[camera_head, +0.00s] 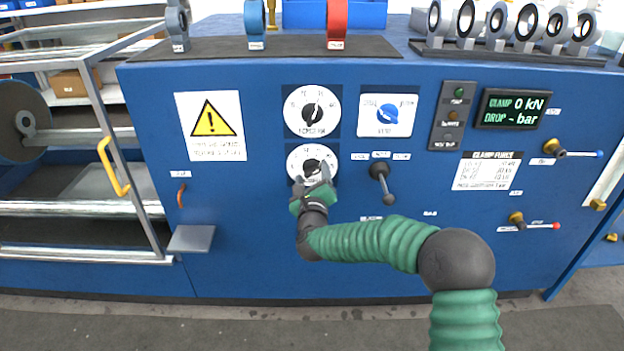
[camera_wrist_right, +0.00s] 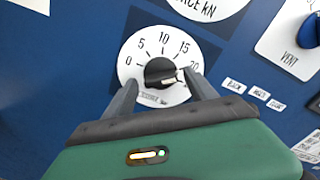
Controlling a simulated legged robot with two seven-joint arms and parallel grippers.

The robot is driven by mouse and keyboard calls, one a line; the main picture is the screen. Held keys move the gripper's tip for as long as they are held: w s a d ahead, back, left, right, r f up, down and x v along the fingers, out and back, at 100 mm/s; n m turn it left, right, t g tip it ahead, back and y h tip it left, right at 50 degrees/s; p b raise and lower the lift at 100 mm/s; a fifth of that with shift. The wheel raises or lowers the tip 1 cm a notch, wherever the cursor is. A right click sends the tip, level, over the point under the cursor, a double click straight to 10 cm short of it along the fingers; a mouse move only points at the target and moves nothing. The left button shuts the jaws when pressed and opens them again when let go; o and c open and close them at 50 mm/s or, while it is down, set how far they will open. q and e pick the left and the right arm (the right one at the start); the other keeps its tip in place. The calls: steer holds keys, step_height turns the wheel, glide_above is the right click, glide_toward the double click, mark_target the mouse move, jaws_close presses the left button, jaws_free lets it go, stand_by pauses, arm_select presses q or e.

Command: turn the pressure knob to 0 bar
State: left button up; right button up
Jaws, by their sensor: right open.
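The pressure knob is a black round knob (camera_wrist_right: 158,72) on a white dial (camera_wrist_right: 132,52) marked 0, 5, 10, 15 and 20. Its pale pointer mark faces right, near the 20 side. In the head view this is the lower dial (camera_head: 294,158), partly covered by my gripper. My right gripper (camera_wrist_right: 160,82) is open, with one finger on each side of the knob, over the dial's lower part. It also shows in the head view (camera_head: 312,181). I cannot tell whether the fingers touch the knob. My left gripper is out of view.
Above is the force dial (camera_head: 312,111). To the right are a blue vent knob (camera_head: 388,113), a black lever (camera_head: 382,180) and a display (camera_head: 513,108) reading clamp 0 kN, drop - bar. A small grey shelf (camera_head: 191,239) juts out at left.

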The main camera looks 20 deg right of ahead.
steer(key=shift+w, duration=0.2)
steer(key=c, duration=1.4)
